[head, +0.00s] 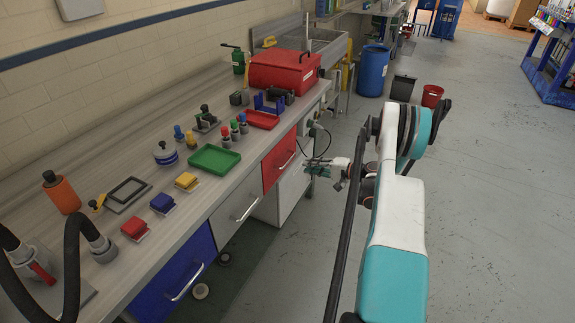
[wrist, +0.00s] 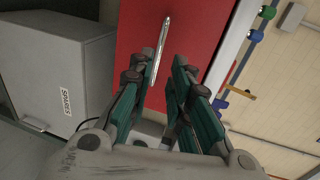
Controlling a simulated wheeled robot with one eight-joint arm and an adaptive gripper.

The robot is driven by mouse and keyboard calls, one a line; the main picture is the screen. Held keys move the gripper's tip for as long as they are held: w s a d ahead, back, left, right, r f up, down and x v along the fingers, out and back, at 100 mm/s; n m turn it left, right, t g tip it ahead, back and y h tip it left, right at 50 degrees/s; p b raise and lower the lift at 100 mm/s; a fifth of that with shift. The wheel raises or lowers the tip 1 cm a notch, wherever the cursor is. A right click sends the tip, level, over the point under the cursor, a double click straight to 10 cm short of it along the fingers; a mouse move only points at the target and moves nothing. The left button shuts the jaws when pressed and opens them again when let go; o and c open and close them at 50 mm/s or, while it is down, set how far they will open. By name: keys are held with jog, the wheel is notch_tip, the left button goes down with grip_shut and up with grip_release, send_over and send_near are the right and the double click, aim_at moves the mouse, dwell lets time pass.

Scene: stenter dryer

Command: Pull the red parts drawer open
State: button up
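The red parts drawer (head: 279,162) is in the bench front, right of the grey drawer, and looks closed in the head view. Its red front also fills the upper middle of the wrist view (wrist: 205,28). Its silver bar handle (wrist: 161,42) lies in the picture in line with the gap between my fingertips; I cannot tell whether the fingers are around it or short of it. My gripper (wrist: 164,68) is open, with green-sided fingers apart and nothing visibly held.
A grey drawer (head: 237,207) and a blue drawer (head: 175,283) sit left of the red one. A grey cabinet (wrist: 62,75) stands beside it in the wrist view. The bench top holds a green tray (head: 214,159) and a red toolbox (head: 284,72). Open floor lies to the right.

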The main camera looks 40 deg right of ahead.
aim_at(288, 162)
jog(key=b+x, duration=0.3)
jog(key=x, duration=0.8)
jog(key=shift+a, duration=0.1)
grip_shut()
